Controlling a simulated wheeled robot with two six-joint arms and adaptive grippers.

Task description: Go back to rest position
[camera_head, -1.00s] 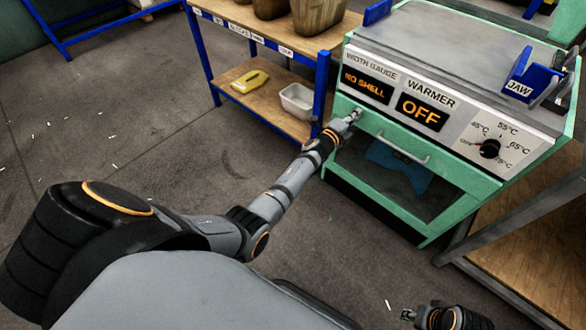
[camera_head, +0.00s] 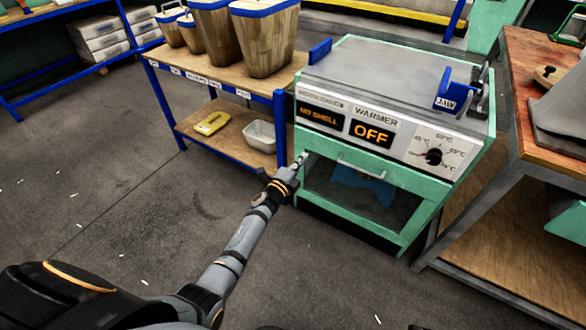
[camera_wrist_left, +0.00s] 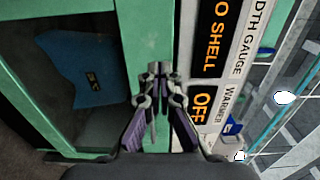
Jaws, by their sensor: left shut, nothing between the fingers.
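My left gripper (camera_head: 300,162) is in front of the green warmer (camera_head: 410,172), close to the left end of its door handle. In the left wrist view its fingers (camera_wrist_left: 155,72) are together and hold nothing, with the door on one side and the display panel on the other. I cannot tell whether the fingertips touch the warmer. The warmer's display (camera_head: 371,134) reads OFF and the width gauge (camera_head: 321,115) reads NO SHELL. A blue piece (camera_head: 362,190) lies behind the door, and it also shows in the left wrist view (camera_wrist_left: 85,75). My right gripper cannot be made out.
A blue-framed shelf (camera_head: 281,130) stands left of the warmer, with wooden buckets (camera_head: 264,40) on top and a yellow object (camera_head: 211,123) and white bin (camera_head: 260,134) below. A wooden workbench (camera_head: 520,100) stands to the right.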

